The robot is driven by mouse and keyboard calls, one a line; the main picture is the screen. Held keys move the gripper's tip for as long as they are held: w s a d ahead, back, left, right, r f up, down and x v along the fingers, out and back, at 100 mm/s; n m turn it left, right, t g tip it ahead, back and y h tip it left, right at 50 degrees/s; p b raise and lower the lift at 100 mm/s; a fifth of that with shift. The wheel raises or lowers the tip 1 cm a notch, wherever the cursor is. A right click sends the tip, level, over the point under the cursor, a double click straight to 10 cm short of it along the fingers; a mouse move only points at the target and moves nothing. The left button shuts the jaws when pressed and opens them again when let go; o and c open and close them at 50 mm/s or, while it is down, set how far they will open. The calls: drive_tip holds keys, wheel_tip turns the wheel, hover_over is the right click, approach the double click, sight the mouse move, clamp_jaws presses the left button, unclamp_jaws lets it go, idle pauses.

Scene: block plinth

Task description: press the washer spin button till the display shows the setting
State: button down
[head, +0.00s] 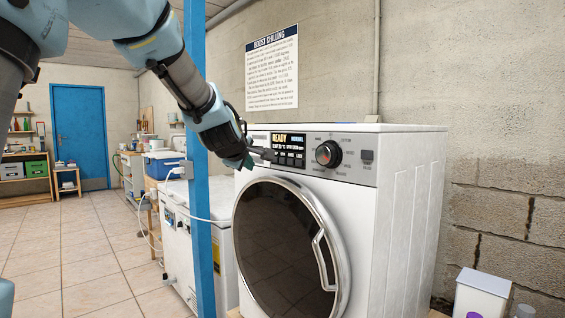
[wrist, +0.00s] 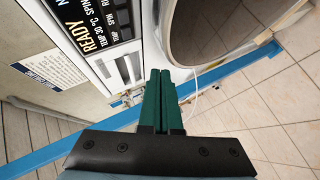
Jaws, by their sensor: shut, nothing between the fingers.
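The white washer (head: 400,200) has a dark display (head: 288,142) reading READY, with a smaller line below giving temperature and SPIN; I cannot read the spin value surely. A row of small buttons (head: 290,161) sits under the display. My gripper (head: 248,163) is shut and empty at the left end of the panel. Its green fingers (wrist: 160,72) point past the display, apart from the SPN button.
A round dial (head: 328,153) is right of the display. The washer's round door (head: 285,245) is below, with a curved handle. A blue post (head: 199,230) stands close left of the washer. A white box (head: 482,292) is at lower right. Tiled floor lies open at left.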

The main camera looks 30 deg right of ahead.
drive_tip(key=d+p, duration=0.1)
drive_tip(key=p, duration=0.5)
approach(279, 165)
drive_tip(key=w+f, duration=0.2)
drive_tip(key=w, duration=0.1)
drive_tip(key=shift+w+d+p, duration=0.1)
drive_tip(key=shift+d+p, duration=0.45)
drive_tip(key=shift+d, duration=0.25)
idle(0.9)
drive_tip(key=shift+w+d, duration=0.1)
drive_tip(key=shift+d, duration=0.3)
drive_tip(key=shift+d+p, duration=0.4)
drive_tip(key=shift+p, duration=0.15)
idle(0.4)
drive_tip(key=shift+a+f, duration=0.1)
drive_tip(key=shift+a+b, duration=0.7)
